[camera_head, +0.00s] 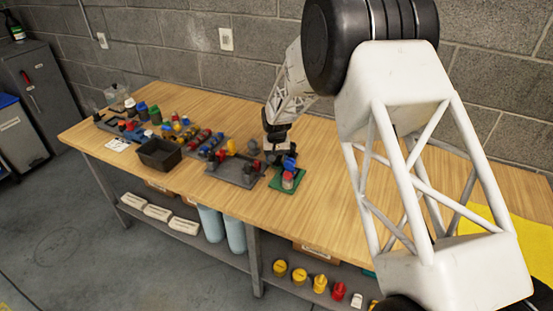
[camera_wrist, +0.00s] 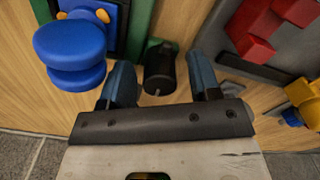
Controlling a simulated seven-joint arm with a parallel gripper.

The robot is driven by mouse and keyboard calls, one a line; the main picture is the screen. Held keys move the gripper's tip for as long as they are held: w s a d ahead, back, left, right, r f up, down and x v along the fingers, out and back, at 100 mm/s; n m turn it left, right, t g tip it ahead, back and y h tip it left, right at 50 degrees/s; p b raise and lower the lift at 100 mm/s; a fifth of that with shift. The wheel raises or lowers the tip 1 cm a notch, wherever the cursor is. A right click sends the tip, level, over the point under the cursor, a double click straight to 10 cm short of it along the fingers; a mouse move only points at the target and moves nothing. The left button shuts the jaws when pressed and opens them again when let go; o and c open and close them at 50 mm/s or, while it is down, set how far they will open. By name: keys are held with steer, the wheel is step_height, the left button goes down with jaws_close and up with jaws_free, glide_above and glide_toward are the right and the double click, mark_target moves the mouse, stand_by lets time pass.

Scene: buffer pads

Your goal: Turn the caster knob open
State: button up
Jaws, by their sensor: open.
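A green pad (camera_head: 281,185) lies on the workbench with a small blue and red fitting (camera_head: 288,180) on it. In the wrist view, part of the green pad (camera_wrist: 138,20) carries a blue rounded knob (camera_wrist: 70,50) at the upper left. A short black cylinder (camera_wrist: 159,68) shows beside the green edge; I cannot tell which part is the caster knob. My gripper (camera_wrist: 162,84) is open, its blue-grey fingers on either side of the black cylinder, with gaps showing. In the head view my gripper (camera_head: 281,160) is down at the pad, partly hiding it.
A grey board (camera_head: 236,174) with yellow, red and blue parts stands just left of the pad. A dark open bin (camera_head: 160,155) and more boards with coloured knobs are further left. A block wall stands behind the bench.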

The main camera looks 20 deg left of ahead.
steer(key=shift+r, duration=3.9)
steer(key=shift+d+r, duration=0.15)
steer(key=s+d+r+m, duration=0.1)
steer(key=s+d+r, duration=0.3)
steer(key=d+r, duration=0.5)
steer(key=s+d+r+m+t, duration=0.1)
steer(key=s+d+r, duration=0.4)
steer(key=d, duration=0.9)
steer(key=s+d+r+m, duration=0.1)
steer(key=s+d+r, duration=0.2)
steer(key=d+r, duration=0.65)
steer(key=s+d+r+m+t, duration=0.1)
steer(key=s+d+r, duration=0.1)
steer(key=s+d, duration=1.35)
steer(key=s+d+f+m, duration=0.1)
steer(key=s+d, duration=0.3)
steer(key=s, duration=0.3)
steer(key=s+d+f, duration=0.1)
steer(key=s+d, duration=0.3)
steer(key=s, duration=0.4)
steer(key=shift+s+f+m+t, duration=0.15)
steer(key=shift+f+m+t, duration=0.15)
steer(key=shift+m, duration=0.1)
